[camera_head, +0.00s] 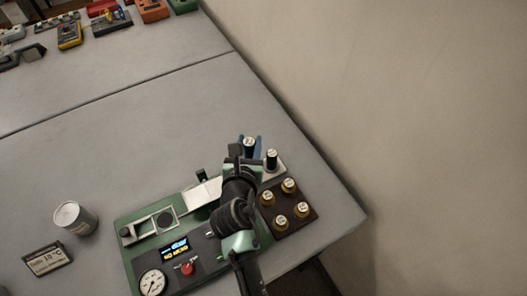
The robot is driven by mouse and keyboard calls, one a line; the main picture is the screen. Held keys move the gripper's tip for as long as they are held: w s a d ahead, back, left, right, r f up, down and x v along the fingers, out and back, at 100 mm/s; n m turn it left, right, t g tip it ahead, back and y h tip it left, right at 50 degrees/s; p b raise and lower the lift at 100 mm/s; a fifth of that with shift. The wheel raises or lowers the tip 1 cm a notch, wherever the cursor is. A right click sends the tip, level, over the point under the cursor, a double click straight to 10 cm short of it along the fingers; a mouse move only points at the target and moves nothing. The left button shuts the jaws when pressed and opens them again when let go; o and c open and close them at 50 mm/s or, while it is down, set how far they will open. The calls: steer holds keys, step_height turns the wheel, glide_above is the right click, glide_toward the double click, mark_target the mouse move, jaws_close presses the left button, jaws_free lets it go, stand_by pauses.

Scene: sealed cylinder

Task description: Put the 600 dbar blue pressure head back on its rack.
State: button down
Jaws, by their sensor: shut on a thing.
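My gripper (240,154) is at the end of my dark arm, which reaches up over the right end of the green device. It is shut on a pressure head (249,144) with a dark body and a pale labelled top. Blue parts (260,143) show on both sides of this head; I cannot tell whether they belong to the head or to a blue rack behind it. The fingertips and the head's lower end are mostly hidden. The device's display (174,248) reads "NO HEAD".
A black head (271,157) stands on a pale plate just right of my gripper. A dark rack (284,214) holds several brass heads. A white can (75,217) and a temperature display (46,260) stand left. The table's right edge and wall are close.

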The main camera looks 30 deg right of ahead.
mark_target(250, 155)
step_height(250, 155, down, 5)
steer(key=shift+w+f+b, duration=0.15)
steer(key=shift+b, duration=0.65)
steer(key=shift+f+b, duration=0.95)
steer(key=shift+f, duration=1.3)
steer(key=shift+f, duration=0.15)
steer(key=c, duration=0.8)
jaws_free()
